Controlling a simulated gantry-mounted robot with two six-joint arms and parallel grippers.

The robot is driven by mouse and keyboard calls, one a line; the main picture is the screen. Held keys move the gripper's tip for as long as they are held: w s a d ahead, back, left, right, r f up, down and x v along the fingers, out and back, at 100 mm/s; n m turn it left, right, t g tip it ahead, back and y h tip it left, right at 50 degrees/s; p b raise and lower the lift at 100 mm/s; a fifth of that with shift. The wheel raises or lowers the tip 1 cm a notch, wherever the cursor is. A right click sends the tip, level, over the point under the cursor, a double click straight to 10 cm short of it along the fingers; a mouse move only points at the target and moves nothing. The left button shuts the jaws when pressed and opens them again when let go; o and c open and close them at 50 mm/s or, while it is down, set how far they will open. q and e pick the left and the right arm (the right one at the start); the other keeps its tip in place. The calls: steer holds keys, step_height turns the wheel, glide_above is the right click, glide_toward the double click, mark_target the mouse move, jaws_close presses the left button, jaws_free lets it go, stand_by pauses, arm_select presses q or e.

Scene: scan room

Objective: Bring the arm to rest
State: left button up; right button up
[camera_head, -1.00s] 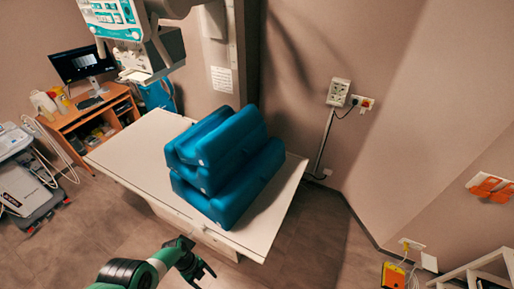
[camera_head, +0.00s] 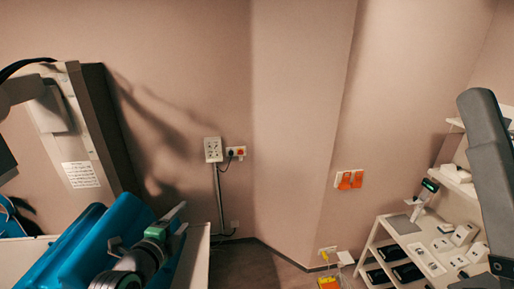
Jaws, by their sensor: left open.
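My left gripper (camera_head: 176,226) shows at the lower left, on the dark arm with a green band. Its fingers are apart and nothing shows between them. In the picture it overlaps the right end of the blue cushions (camera_head: 85,240), with the pale table (camera_head: 195,265) behind and below. I cannot tell how far above the table it is. My right gripper is not in view.
A white shelf unit (camera_head: 385,238) with several small devices stands at the lower right. A yellow box (camera_head: 328,283) is near the wall's foot. A wall socket box (camera_head: 213,150) and orange wall fittings (camera_head: 350,180) are behind.

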arm_select(q)
steer(key=s+d+r+n+t, duration=0.1)
steer(key=s+d+r+t, duration=0.15)
steer(key=r, duration=0.45)
steer(key=s+d+r+n+t+h, duration=0.1)
steer(key=s+r+n+t, duration=0.15)
steer(key=r, duration=0.55)
steer(key=s+d+r+n+t, duration=0.1)
steer(key=s+d+r, duration=0.15)
steer(key=r, duration=0.45)
steer(key=s+a+r+n+t, duration=0.1)
steer(key=s+r+n+t, duration=0.2)
steer(key=s+r+n, duration=0.4)
steer(key=s+a+r+n+t, duration=0.1)
steer(key=s+r+n+t, duration=0.2)
steer(key=s+r+n, duration=0.3)
steer(key=s+r, duration=0.1)
steer(key=s, duration=0.4)
steer(key=shift+s+a+r+n+t+y, duration=0.25)
steer(key=shift+s+a+n+t+y, duration=0.05)
steer(key=shift+a+n, duration=0.05)
